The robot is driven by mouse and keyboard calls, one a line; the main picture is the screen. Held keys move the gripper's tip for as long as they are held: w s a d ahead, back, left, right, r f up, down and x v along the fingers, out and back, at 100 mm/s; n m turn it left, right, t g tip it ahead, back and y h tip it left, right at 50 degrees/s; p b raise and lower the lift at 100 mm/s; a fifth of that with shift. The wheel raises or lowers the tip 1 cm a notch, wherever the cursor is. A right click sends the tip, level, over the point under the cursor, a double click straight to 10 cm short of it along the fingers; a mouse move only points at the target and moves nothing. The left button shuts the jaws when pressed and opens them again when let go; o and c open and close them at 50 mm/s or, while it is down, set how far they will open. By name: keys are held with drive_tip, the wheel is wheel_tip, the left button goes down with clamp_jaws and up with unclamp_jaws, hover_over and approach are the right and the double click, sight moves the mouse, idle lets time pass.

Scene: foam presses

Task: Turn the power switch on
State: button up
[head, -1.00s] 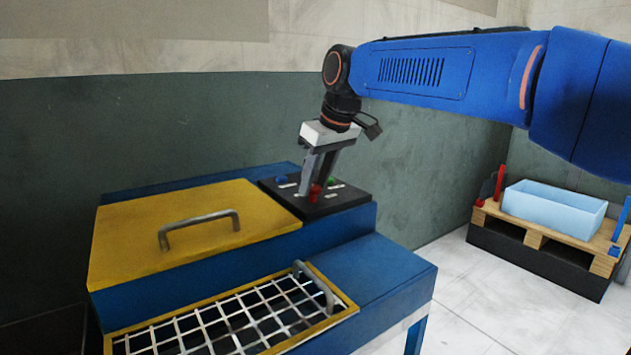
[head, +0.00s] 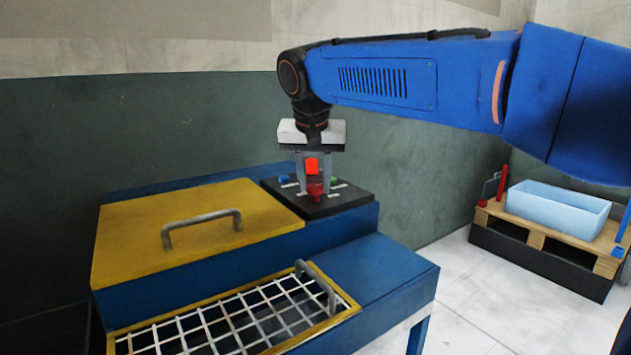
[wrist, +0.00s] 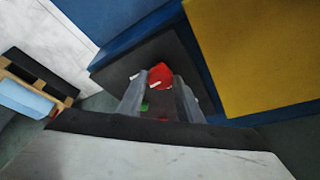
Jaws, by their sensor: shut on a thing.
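The black control panel (head: 350,200) sits on the right part of the blue machine's top. A red switch (head: 312,166) rises from it, with more red near its base between my finger ends. My gripper (head: 314,188) points down over the panel and is shut on the red switch. In the wrist view, the red switch (wrist: 160,74) shows between the two grey fingers of my gripper (wrist: 160,88). My fingers partly hide the switch, so its exact setting cannot be told. A blue button (head: 284,179) and a green button (head: 334,181) are beside it.
A yellow lid (head: 150,215) with a grey handle (head: 200,228) lies left of the panel. A wire grid (head: 240,320) in a yellow frame is in front. A light-blue bin (head: 558,208) stands on a pallet (head: 540,240) at right, across open floor.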

drive_tip(key=shift+m, duration=0.5)
drive_tip(key=shift+h, duration=0.3)
drive_tip(key=o, duration=1)
drive_tip(key=shift+r, duration=0.1)
drive_tip(key=v, duration=1.7)
drive_tip(key=shift+r, duration=0.15)
